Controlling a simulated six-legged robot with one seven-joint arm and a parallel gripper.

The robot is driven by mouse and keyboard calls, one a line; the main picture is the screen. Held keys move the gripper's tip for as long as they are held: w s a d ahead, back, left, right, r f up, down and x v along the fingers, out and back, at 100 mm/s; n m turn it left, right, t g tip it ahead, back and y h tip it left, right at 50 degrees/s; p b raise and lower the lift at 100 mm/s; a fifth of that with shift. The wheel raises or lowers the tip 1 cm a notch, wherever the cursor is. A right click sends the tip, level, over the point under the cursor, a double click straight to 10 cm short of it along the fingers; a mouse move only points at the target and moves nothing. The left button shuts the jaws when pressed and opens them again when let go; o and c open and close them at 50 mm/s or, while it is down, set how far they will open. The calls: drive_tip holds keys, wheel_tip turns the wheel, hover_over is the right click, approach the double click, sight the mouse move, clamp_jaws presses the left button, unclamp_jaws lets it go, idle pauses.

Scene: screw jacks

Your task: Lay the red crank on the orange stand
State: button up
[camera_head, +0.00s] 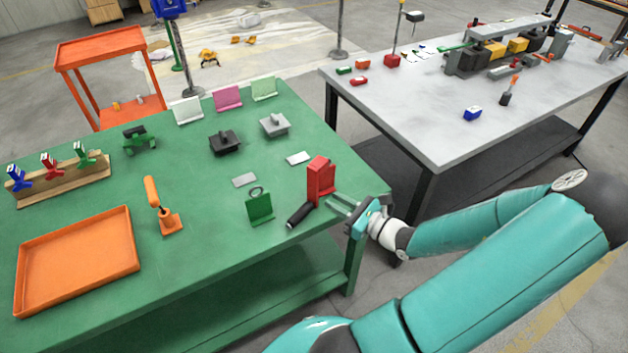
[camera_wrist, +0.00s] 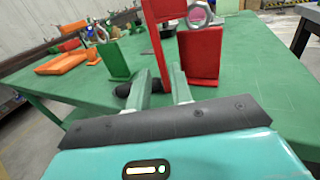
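The red crank (camera_head: 313,187) has an upright flat arm and a black grip (camera_head: 299,215) near the green table's front right corner. Its red arm (camera_wrist: 155,35) rises just ahead of my gripper in the wrist view, with the black grip partly hidden behind the left finger. My gripper (camera_head: 338,207) is beside its lower part. The fingers (camera_wrist: 160,88) are apart, one either side of the arm's lower end; I cannot tell whether they touch it. A red block-like stand (camera_wrist: 201,52) is close behind. An orange stand-like piece (camera_head: 171,223) with a slanted orange handle is farther left.
A green stand (camera_head: 260,207) with a ring is just left of the crank. An orange tray (camera_head: 75,260) lies at the table's left front. Dark and grey blocks and several small coloured stands occupy the back. A grey table (camera_head: 440,120) is on the right.

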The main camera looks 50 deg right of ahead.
sight(308, 187)
drive_tip(key=w, duration=0.6)
drive_tip(key=w+a, duration=0.1)
drive_tip(key=w, duration=0.3)
drive_tip(key=shift+f, duration=0.15)
clamp_jaws()
